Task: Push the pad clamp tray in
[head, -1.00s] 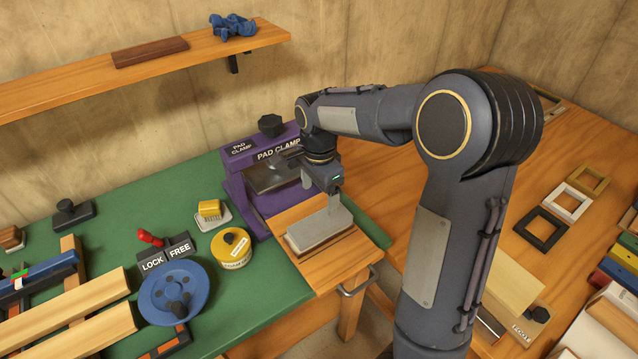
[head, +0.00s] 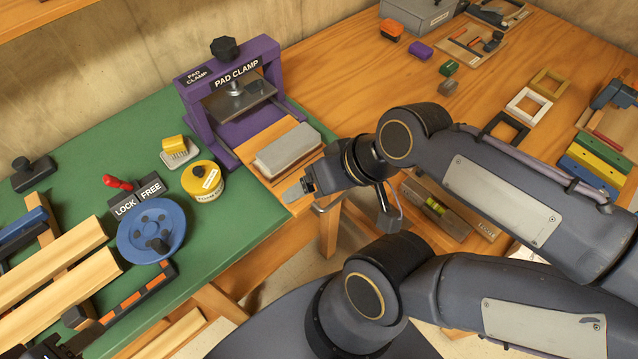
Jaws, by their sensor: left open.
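The purple pad clamp (head: 190,105) stands on the green bench top. Its wooden tray (head: 256,136) sticks out of the frame toward the front right, with a grey rectangular pad block (head: 288,148) lying on it. The block is outside the clamp frame, clear of the dark press plate (head: 240,100). My left gripper (head: 296,190) is open and empty at the tray's front end, low beside its outer edge. Its fingers overlap the tray's front corner in view; I cannot tell whether they touch. The tray's front right corner is partly hidden by the gripper. My right gripper is not in view.
A yellow round tin (head: 203,181), a yellow-topped brush (head: 178,151) and a blue handwheel (head: 157,230) stand left of the tray. A spirit level (head: 435,205) lies right of my gripper. Frames (head: 528,105) lie on the wooden bench at right.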

